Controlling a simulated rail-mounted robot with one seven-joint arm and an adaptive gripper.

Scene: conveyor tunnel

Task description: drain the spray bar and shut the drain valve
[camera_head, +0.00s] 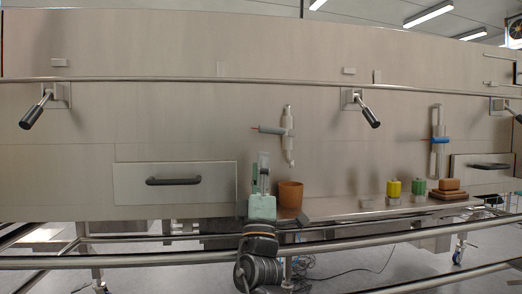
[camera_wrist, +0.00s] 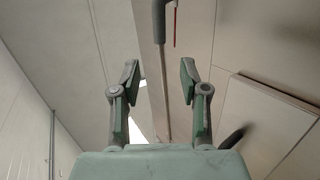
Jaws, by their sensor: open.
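A short upright grey pipe fitting (camera_head: 289,150) is on the steel wall near the middle. Its lever (camera_head: 268,130) lies across it to the left and ends in red; a thin red piece (camera_wrist: 175,26) shows at the top of the wrist view. A second upright fitting (camera_head: 437,160) at the right has a blue handle (camera_head: 440,140) lying across it. I cannot tell which is the drain valve. My green gripper (camera_head: 263,156) points up, below and left of the red-ended lever.
A brown cup (camera_head: 290,194) stands on the ledge (camera_head: 345,208), right of my gripper. Yellow (camera_head: 393,188) and green (camera_head: 419,186) containers and brown blocks (camera_head: 449,189) stand farther right. Black-handled latches (camera_head: 368,112) (camera_head: 36,112) stick out above. A rail (camera_head: 120,262) crosses below.

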